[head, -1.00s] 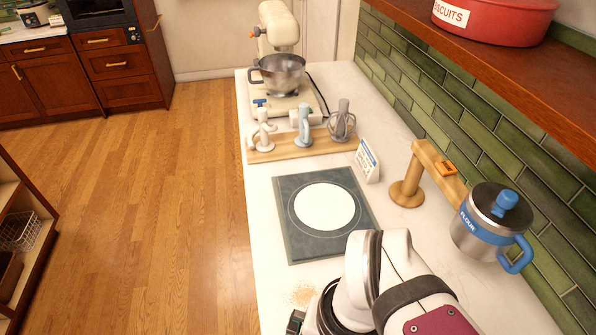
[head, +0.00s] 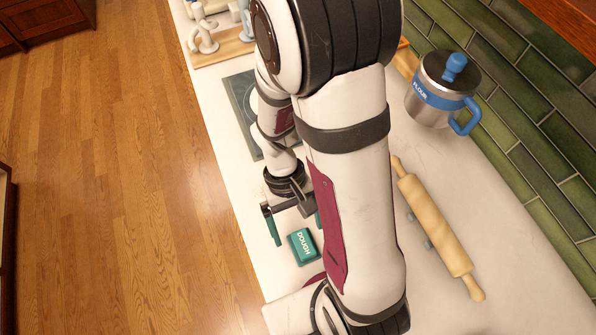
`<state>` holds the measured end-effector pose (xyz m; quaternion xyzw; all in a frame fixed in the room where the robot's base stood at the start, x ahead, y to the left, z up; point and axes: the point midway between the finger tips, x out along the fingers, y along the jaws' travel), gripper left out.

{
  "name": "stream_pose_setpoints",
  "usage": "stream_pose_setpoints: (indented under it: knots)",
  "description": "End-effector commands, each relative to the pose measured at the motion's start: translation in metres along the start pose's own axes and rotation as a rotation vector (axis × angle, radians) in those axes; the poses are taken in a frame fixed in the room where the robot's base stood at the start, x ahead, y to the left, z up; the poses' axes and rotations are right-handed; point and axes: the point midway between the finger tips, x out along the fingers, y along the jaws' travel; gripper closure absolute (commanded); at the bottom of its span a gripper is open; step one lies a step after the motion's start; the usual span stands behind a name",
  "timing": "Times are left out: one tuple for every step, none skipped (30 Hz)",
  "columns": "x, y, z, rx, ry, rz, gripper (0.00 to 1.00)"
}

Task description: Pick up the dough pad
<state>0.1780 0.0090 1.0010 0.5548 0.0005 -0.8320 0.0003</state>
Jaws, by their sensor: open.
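The dough pad (head: 304,247) is a small teal block with the white word DOUGH on it. It lies on the white counter in the head view, low and near the middle. My gripper (head: 297,234) is open, with its teal-tipped fingers spread. It is just beyond the pad in the picture. The right finger is partly hidden by my arm. I cannot tell how high the fingers are above the counter.
A dark slate board (head: 240,95) lies beyond, mostly covered by my arm. A rolling pin (head: 436,228) lies on the right. A steel flour canister (head: 437,108) with blue handle hangs or stands near the green tiled wall. The counter's left edge drops to the wooden floor.

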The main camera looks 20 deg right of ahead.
Motion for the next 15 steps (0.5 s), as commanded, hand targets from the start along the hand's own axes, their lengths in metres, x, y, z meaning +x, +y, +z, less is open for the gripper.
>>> stream_pose_setpoints:
  knots:
    - [0.005, 0.0, 0.001, 0.0, -0.002, 0.0, 0.0]
    - [0.01, 0.001, 0.001, 0.0, -0.003, 0.0, 0.0]
    - [0.017, 0.002, 0.002, 0.002, -0.004, 0.0, 0.0]
    - [0.024, 0.002, 0.003, 0.002, -0.005, 0.0, 0.0]
    - [0.03, 0.003, 0.003, 0.001, -0.005, 0.0, 0.0]
    - [0.038, 0.004, 0.004, 0.002, -0.006, 0.0, 0.0]
    - [0.044, 0.004, 0.004, 0.002, -0.006, 0.0, 0.0]
    - [0.049, 0.004, 0.004, 0.001, -0.004, 0.0, 0.0]
    - [0.053, 0.004, 0.003, 0.0, -0.002, 0.0, 0.0]
    - [0.055, 0.004, 0.003, 0.001, -0.002, 0.0, 0.0]
    - [0.057, 0.004, 0.003, 0.001, 0.0, 0.0, 0.0]
    - [0.057, 0.004, 0.003, 0.002, 0.001, 0.0, 0.0]
    - [0.057, 0.004, 0.003, 0.002, 0.001, 0.0, 0.0]
    - [0.057, 0.004, 0.002, 0.002, 0.002, 0.0, 0.0]
    - [0.057, 0.004, 0.002, 0.002, 0.002, 0.0, 0.0]
